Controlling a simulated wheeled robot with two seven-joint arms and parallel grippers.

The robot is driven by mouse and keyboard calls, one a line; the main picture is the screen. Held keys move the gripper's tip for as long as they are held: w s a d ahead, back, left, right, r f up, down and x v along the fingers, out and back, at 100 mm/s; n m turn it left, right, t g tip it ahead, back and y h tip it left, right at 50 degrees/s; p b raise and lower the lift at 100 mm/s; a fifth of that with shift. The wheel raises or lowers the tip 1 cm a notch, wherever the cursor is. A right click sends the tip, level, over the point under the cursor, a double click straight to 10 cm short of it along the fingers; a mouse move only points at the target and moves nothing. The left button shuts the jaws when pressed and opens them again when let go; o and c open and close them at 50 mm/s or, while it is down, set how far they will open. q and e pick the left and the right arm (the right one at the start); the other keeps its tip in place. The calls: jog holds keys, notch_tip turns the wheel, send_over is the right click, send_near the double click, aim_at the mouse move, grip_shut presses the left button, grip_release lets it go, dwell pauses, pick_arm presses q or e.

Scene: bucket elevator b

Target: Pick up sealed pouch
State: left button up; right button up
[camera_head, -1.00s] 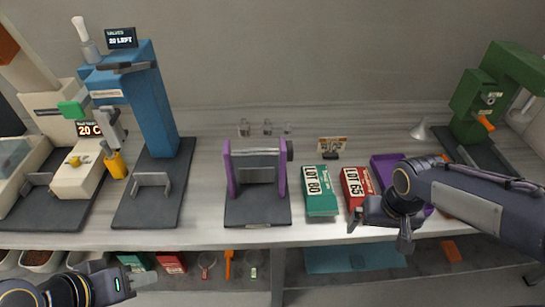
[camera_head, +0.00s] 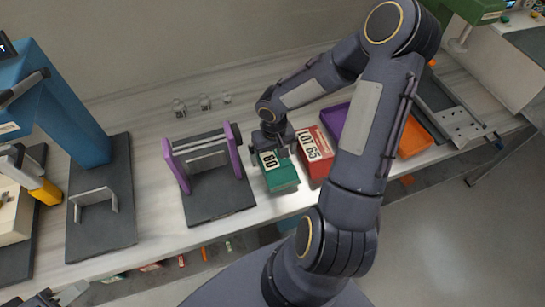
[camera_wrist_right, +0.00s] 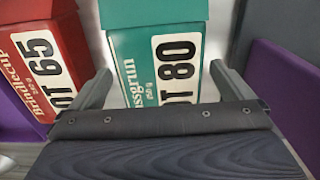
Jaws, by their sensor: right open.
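A green pouch marked LOT 80 (camera_head: 281,178) lies on the bench, its far end hidden under my right gripper (camera_head: 275,147). In the right wrist view the green pouch (camera_wrist_right: 155,18) lies between the two fingers of my right gripper (camera_wrist_right: 160,72). The fingers are open, one near each long side; I cannot tell whether they touch it. A red pouch marked LOT 65 (camera_head: 312,158) lies just right of the green one and also shows at left in the wrist view (camera_wrist_right: 45,75). My left gripper (camera_head: 62,298) is partly visible at the bottom left, its jaws unclear.
A purple-sided stand (camera_head: 205,165) is close to the left of the green pouch. A purple tray (camera_head: 334,120) and an orange tray (camera_head: 413,140) lie to the right, partly behind my right arm. Small glass pieces (camera_head: 204,103) stand at the back.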

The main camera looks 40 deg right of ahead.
jog(key=shift+f, duration=0.7)
jog(key=c, duration=0.8)
jog(key=shift+o, duration=0.2)
